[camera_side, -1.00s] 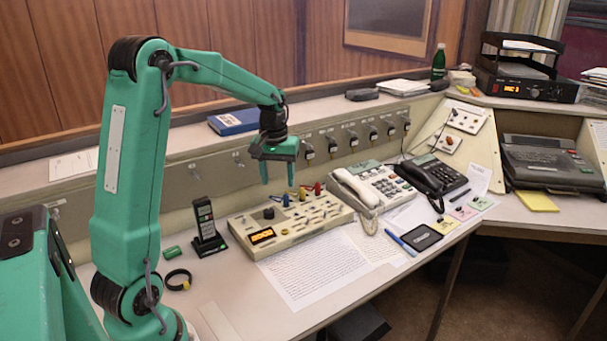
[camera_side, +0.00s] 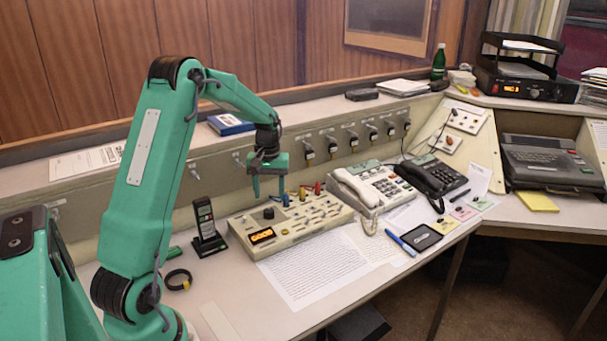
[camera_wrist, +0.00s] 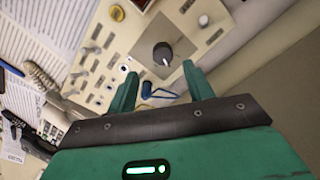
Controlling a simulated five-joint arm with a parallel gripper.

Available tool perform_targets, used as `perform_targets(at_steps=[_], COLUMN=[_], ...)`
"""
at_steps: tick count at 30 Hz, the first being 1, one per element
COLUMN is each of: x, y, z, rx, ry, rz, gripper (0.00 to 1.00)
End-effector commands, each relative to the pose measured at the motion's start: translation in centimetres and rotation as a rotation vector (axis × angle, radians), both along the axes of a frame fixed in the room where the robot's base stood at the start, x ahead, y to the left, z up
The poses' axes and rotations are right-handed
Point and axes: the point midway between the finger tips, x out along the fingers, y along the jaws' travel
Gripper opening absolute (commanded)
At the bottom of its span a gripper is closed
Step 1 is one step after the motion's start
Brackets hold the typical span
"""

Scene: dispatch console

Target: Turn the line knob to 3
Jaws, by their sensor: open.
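The line knob (camera_side: 268,213) is a round black knob on the left part of the cream console box (camera_side: 320,232). In the wrist view, the knob (camera_wrist: 160,53) has a pale mark on its lower side and sits on a grey square plate. My gripper (camera_side: 269,195) is open and empty, pointing down just above the knob, with one finger to each side in the side view. In the wrist view, the knob lies just beyond the gap between the fingertips (camera_wrist: 161,71). The fingers look apart from it; the exact height is hard to tell.
An orange display (camera_side: 262,235) is in front of the knob. A black handset in its cradle (camera_side: 206,228) stands to the left, and a white telephone (camera_side: 362,188) to the right. Papers (camera_side: 313,268) lie in front.

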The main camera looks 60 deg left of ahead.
Motion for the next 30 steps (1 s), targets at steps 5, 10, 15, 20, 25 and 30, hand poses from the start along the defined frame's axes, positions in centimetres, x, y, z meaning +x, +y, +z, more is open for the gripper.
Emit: perform_targets(at_steps=[5, 10, 15, 20, 25, 30], x=[-0.2, -0.3, -0.3, -0.3, -0.3, -0.3], y=[0.0, 0.1, 0.1, 0.2, 0.2, 0.2], z=[-2.3, -4.3, -5.6, -6.0, -6.0, -6.0], rx=[-0.002, -0.002, -0.001, 0.0, 0.0, 0.0], ry=[0.003, 0.003, 0.002, 0.0, 0.0, 0.0], rz=[0.0, 0.0, 0.0, 0.0, 0.0, 0.0], gripper=[0.52, 0.52, 0.52, 0.52, 0.52, 0.28])
